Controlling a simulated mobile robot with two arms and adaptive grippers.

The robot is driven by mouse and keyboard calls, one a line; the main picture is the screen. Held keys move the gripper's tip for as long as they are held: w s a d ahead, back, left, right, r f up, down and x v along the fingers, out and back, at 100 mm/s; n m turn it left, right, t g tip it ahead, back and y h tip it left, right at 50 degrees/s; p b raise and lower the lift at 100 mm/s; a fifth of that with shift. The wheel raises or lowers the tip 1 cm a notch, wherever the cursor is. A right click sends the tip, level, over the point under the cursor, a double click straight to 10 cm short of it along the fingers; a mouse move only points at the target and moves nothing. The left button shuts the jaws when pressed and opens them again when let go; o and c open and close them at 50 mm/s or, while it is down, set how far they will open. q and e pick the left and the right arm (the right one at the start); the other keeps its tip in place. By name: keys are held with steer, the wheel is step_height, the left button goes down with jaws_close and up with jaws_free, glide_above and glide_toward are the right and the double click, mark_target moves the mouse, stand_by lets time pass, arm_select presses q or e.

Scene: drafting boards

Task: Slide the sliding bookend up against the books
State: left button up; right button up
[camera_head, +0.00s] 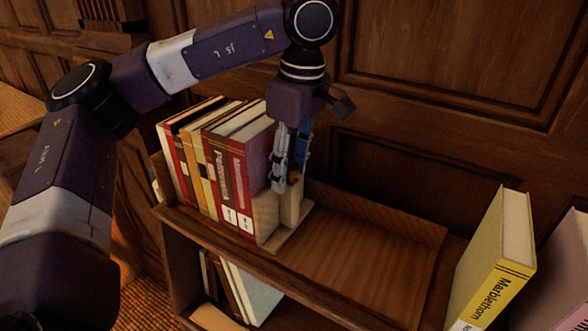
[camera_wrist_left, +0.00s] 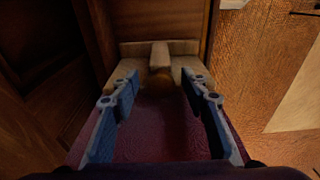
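The sliding bookend (camera_head: 290,208) is pale wood with a flat base, an upright face and a rib. It stands on the shelf top at the right end of the row of books (camera_head: 222,165), its face close beside the last maroon book; I see no clear gap. My left gripper (camera_head: 289,182) points down just above the bookend, partly hiding it. The maroon cover (camera_wrist_left: 160,135) fills the space below. My right gripper is out of view.
The shelf top (camera_head: 365,245) right of the bookend is bare, with a raised wooden back edge. A yellow book (camera_head: 490,265) and a pink one (camera_head: 565,275) stand at the far right. More books (camera_head: 245,290) lean on the lower shelf. A panelled wall (camera_head: 450,60) is behind.

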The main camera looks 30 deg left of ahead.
arm_select(q)
steer(key=shift+d, duration=0.2)
steer(key=r+p, duration=0.6)
steer(key=d+r+p, duration=0.1)
steer(key=r+p, duration=0.2)
steer(key=r, duration=0.1)
steer(key=shift+d, duration=0.1)
steer(key=shift+f, duration=0.1)
